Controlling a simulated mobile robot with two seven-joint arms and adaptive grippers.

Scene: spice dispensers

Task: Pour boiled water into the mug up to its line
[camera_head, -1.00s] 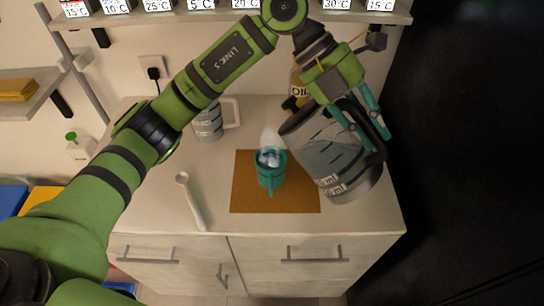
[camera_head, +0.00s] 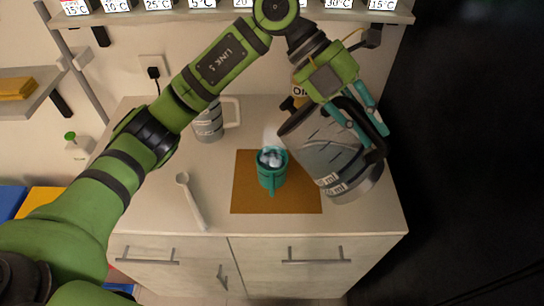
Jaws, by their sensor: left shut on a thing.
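A teal mug (camera_head: 271,176) stands upright on the brown mat (camera_head: 300,200), with something pale and whitish vapour at its mouth. Its line and the liquid level inside cannot be made out. My left gripper (camera_head: 366,130) is shut on the black handle of a clear kettle (camera_head: 322,152). I see water in the kettle, but no clear stream. My right gripper is not in view.
A marked measuring jug (camera_head: 208,124) stands at the back left of the counter. A white spoon (camera_head: 193,201) lies left of the mat. An oil bottle (camera_head: 297,92) is partly hidden behind the kettle. A shelf with temperature labels (camera_head: 340,14) runs above.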

